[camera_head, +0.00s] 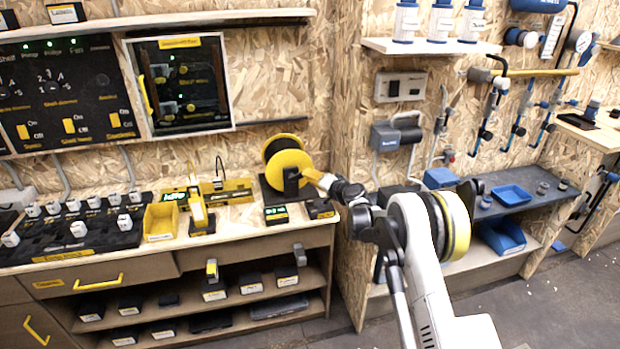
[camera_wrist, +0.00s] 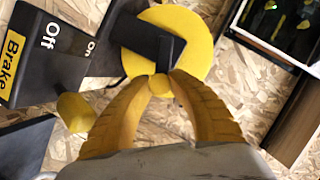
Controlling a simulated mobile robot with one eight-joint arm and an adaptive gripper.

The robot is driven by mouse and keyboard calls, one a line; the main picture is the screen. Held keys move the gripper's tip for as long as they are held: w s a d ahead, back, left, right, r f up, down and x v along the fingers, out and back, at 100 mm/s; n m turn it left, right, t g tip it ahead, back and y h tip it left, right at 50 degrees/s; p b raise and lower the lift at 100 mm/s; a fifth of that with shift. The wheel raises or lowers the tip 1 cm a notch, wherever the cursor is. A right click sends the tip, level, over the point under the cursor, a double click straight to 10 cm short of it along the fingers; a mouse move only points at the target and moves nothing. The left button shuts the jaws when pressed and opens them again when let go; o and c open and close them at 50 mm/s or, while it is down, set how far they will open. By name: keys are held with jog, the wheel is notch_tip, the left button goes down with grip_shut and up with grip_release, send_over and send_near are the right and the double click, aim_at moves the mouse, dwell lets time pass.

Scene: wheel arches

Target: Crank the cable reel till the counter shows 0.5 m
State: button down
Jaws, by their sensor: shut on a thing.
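The cable reel (camera_head: 287,158) is a yellow disc with a black drum on a black stand at the right end of the bench. In the wrist view the yellow reel disc (camera_wrist: 197,42) fills the top centre, with a black crank arm across it. My gripper (camera_head: 318,178) is at the reel's right side. In the wrist view its two yellow fingers (camera_wrist: 163,88) are closed around the small round yellow crank knob (camera_wrist: 160,85). A small black counter box (camera_head: 276,214) with a green display sits in front of the reel; its digits are too small to read.
A brake box (camera_wrist: 40,50) marked "Off" and "On" is close to my fingers; it also shows right of the counter (camera_head: 320,208). A yellow bin (camera_head: 160,221) and a row of switches stand left on the bench. A wooden panel edge (camera_head: 338,130) rises right of the reel.

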jog(key=shift+d, duration=0.1)
jog(key=c, duration=1.2)
grip_release()
jog(key=shift+w, duration=0.1)
jog(key=shift+o, duration=0.2)
jog(key=v, duration=1.2)
jog(key=shift+c, duration=0.2)
